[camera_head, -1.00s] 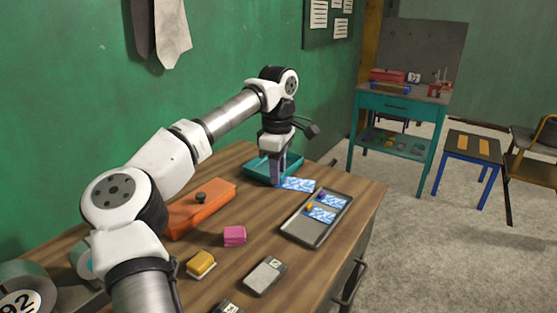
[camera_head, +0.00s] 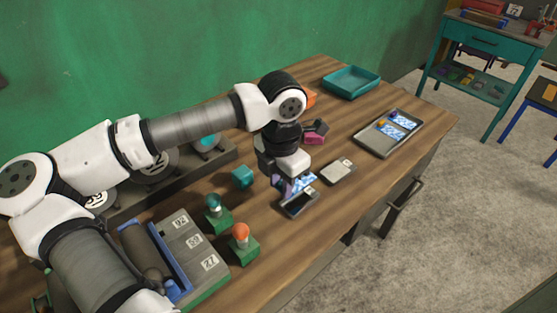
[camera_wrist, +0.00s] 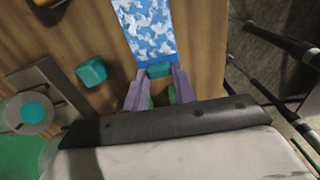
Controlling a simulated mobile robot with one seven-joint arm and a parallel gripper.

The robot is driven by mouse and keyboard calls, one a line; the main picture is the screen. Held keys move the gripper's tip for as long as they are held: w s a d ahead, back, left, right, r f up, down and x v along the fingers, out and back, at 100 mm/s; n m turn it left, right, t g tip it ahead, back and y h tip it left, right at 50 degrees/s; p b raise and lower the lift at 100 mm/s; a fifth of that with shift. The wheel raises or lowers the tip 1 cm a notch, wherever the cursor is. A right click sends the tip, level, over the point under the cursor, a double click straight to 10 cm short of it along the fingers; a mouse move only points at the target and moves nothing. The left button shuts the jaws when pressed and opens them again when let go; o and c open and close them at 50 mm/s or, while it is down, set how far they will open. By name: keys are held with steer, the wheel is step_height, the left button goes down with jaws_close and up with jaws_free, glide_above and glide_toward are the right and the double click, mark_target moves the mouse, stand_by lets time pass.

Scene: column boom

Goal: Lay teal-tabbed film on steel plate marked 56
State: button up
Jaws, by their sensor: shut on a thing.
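My gripper (camera_head: 280,188) is shut on the teal-tabbed film. The wrist view shows the teal tab (camera_wrist: 159,70) between the purple fingers, with the blue and white film (camera_wrist: 147,30) stretching out ahead of them. In the head view the film (camera_head: 303,181) is partly hidden by my gripper. A steel plate (camera_head: 301,205) with a dark end lies on the table just below the film; I cannot tell whether they touch. A second plate (camera_head: 338,172) lies to its right. The numbers on both plates are too small to read.
A grey tray (camera_head: 371,145) at the right holds two films. An empty teal tray (camera_head: 351,84) stands at the back. Green stamps with teal (camera_head: 213,205) and orange (camera_head: 240,235) knobs, a teal block (camera_head: 243,177) and a pink block (camera_head: 314,139) are nearby.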

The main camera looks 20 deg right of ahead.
steer(key=shift+s+a+f, duration=0.1)
steer(key=shift+s+f, duration=0.05)
steer(key=shift+f+b, duration=1.4)
steer(key=shift+f, duration=1.4)
steer(key=shift+f+b, duration=0.9)
steer(key=shift+b, duration=0.15)
steer(key=shift+f+b, duration=0.1)
steer(key=shift+b, duration=0.9)
steer(key=o, duration=1.5)
